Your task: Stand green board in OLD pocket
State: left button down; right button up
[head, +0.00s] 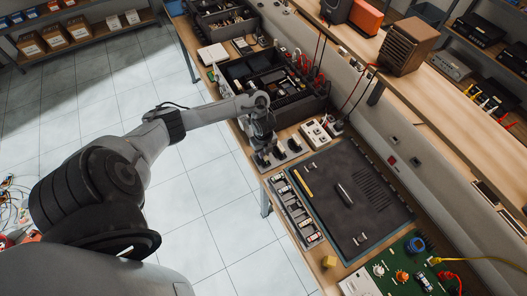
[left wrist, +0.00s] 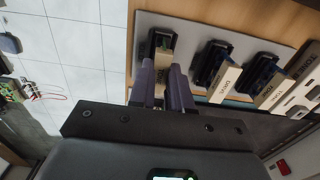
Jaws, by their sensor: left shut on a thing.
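My left gripper (head: 264,152) is over a grey stand (head: 272,165) at the bench's near edge. In the left wrist view its two fingers (left wrist: 162,88) are close together at the leftmost black pocket (left wrist: 160,44). Two more black pockets, the middle one (left wrist: 210,64) and the right one (left wrist: 258,78), stand on the grey base (left wrist: 188,28) with pale lettered labels. I cannot read which label says OLD. My right gripper is not in view.
A dark mat (head: 345,195) with tools lies right of the stand, beside a parts tray (head: 296,210). A black organizer (head: 285,90) stands behind, near a white meter (head: 315,134). A large green circuit board (head: 405,268) lies at lower right. Open floor (head: 215,215) lies left of the bench.

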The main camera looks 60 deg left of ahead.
pick_arm(q)
jog(key=c, duration=1)
grip_release()
notch_tip(320, 180, up, 11)
jog(key=p, duration=0.3)
jog(key=shift+f, duration=0.1)
